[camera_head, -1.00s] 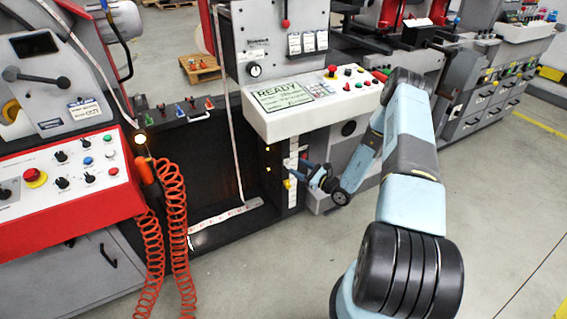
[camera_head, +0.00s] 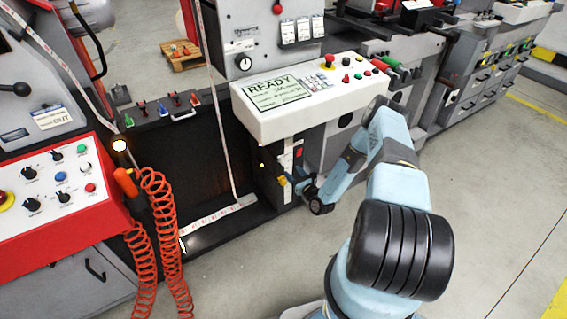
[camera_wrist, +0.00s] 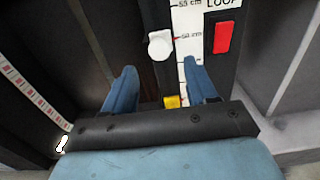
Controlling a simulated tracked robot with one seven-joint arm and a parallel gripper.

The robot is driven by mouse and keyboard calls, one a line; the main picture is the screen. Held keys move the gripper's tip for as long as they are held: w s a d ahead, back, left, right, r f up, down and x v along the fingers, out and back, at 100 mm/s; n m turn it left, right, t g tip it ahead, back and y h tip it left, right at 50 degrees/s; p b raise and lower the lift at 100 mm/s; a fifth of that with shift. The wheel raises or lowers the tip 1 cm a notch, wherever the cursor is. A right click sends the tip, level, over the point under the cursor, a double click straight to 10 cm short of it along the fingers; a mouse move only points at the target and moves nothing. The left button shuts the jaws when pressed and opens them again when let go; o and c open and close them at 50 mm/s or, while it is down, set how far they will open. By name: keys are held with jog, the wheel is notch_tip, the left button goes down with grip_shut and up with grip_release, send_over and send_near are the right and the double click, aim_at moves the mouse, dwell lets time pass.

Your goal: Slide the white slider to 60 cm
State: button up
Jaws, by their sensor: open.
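The white slider shows in the wrist view as a round white knob (camera_wrist: 160,46) on a dark vertical rail, just left of a white scale (camera_wrist: 186,45). The knob is level with, or slightly below, a small red mark by a label that seems to read 50 cm; a higher label is hard to read. My gripper (camera_wrist: 160,68) is open, with blue fingers on either side of the knob in the picture; the knob appears just beyond the tips, and no contact shows. In the head view my gripper (camera_head: 293,184) is low at the machine front, below the screen panel; the knob cannot be made out there.
A white panel with a READY screen (camera_head: 282,92) overhangs the scale. Red coiled hoses (camera_head: 165,225) hang left. Open floor lies in front.

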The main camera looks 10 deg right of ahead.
aim_at(284, 163)
jog(key=x, duration=0.9)
jog(key=shift+s, duration=0.1)
jog(key=shift+c, duration=0.4)
jog(key=shift+s+a, duration=0.1)
jog(key=shift+a, duration=0.05)
grip_shut()
